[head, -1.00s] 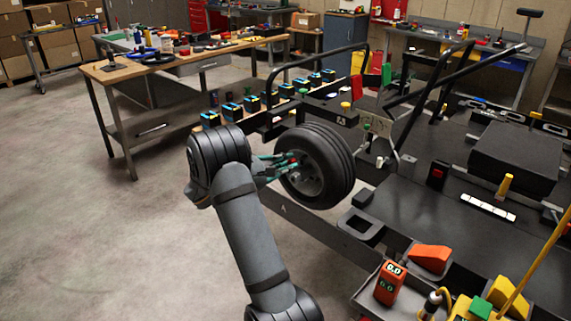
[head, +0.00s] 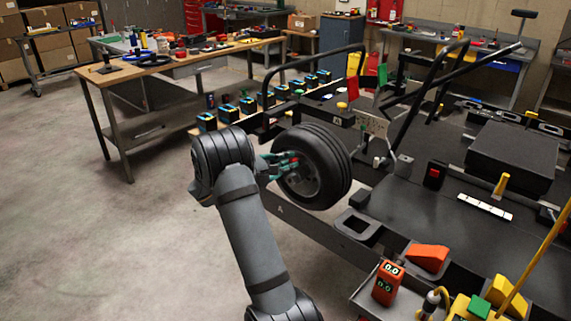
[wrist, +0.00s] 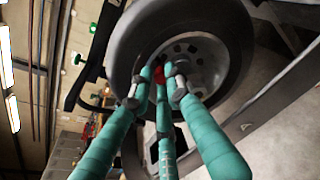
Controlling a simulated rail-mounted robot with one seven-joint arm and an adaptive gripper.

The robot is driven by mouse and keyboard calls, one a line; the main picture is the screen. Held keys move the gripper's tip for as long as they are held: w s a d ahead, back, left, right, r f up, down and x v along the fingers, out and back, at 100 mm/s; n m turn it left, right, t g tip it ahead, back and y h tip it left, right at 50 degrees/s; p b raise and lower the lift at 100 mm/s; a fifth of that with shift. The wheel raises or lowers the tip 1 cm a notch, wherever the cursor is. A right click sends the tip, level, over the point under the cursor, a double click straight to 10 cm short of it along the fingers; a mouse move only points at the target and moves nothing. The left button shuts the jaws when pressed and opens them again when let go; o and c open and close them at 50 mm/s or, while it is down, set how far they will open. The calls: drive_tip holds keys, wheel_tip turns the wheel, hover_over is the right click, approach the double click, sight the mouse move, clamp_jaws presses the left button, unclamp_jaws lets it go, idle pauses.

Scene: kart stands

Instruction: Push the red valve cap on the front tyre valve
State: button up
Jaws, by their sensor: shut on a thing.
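The front tyre (head: 330,160) is black with a grey hub and is mounted on the kart's near left corner. In the wrist view the tyre (wrist: 125,45) fills the upper middle, with its grey hub (wrist: 210,65) facing me. My gripper (head: 290,160) has teal fingers that reach to the hub side of the wheel. In the wrist view its fingertips (wrist: 157,82) are drawn together around the small red valve cap (wrist: 158,72). The cap (head: 295,161) also shows as a red spot at the fingertips in the head view. The valve stem is hidden, so I cannot tell how the cap sits on it.
The kart's side rail (head: 325,235) runs below the wheel, and a black tube bar (head: 310,55) rises behind it. A tray (head: 358,292) with an orange gauge (head: 387,283) stands at the front right. The floor (head: 90,235) at left is clear.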

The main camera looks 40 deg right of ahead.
drive_tip(key=shift+d+f, duration=0.1)
drive_tip(key=shift+d, duration=0.25)
drive_tip(key=o, duration=0.8)
drive_tip(key=v, duration=1.2)
drive_tip(key=shift+w, duration=0.1)
drive_tip(key=x, duration=1.2)
drive_tip(key=shift+a, duration=0.45)
